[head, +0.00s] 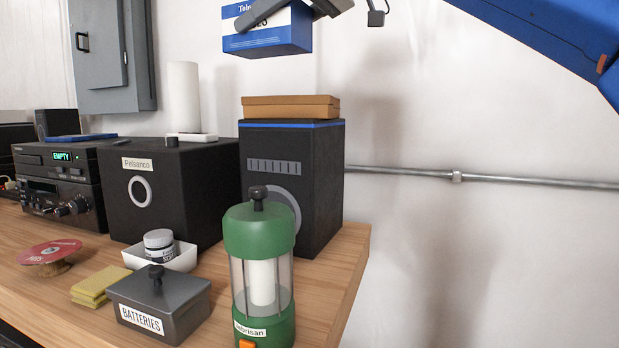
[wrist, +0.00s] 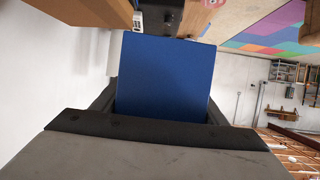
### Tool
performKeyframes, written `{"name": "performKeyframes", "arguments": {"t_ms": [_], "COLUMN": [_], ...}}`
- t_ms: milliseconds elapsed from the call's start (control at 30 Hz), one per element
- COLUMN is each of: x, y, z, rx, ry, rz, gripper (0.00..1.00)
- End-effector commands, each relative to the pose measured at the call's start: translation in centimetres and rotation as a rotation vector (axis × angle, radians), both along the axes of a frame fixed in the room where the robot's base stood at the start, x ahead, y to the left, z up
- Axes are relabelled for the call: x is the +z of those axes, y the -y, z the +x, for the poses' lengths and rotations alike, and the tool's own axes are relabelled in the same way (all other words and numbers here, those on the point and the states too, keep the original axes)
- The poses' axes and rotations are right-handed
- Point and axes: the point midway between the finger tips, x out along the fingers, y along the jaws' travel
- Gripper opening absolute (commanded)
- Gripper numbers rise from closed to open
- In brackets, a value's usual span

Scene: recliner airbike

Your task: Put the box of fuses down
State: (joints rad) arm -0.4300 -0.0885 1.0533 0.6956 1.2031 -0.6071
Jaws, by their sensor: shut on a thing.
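The box of fuses, a blue and white box (head: 272,36), hangs in the air at the top of the head view, above the dark speaker with the blue stripe. My gripper (head: 285,8) is shut on it from above and is partly cut off by the picture's top edge. In the wrist view the blue face of the box (wrist: 165,75) fills the middle, between the two dark fingers of my gripper (wrist: 163,108). The box's label is only partly readable. Nothing touches it from below.
A flat brown box (head: 290,107) lies on the speaker (head: 320,165). The wooden bench (head: 345,255) also bears a green lantern (head: 259,230), a batteries box (head: 160,302), a white tray (head: 186,258), yellow sponges (head: 100,284) and another speaker (head: 190,190). A pipe (head: 480,178) runs along the wall.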

Motion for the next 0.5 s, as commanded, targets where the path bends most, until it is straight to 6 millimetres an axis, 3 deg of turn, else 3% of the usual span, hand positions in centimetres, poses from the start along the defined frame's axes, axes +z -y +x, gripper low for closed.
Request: {"name": "performKeyframes", "arguments": {"t_ms": [500], "x": [0.1], "y": [1.8], "z": [7.1], "rx": [-0.001], "ry": [0.001], "rz": [0.002], "gripper": [0.39]}}
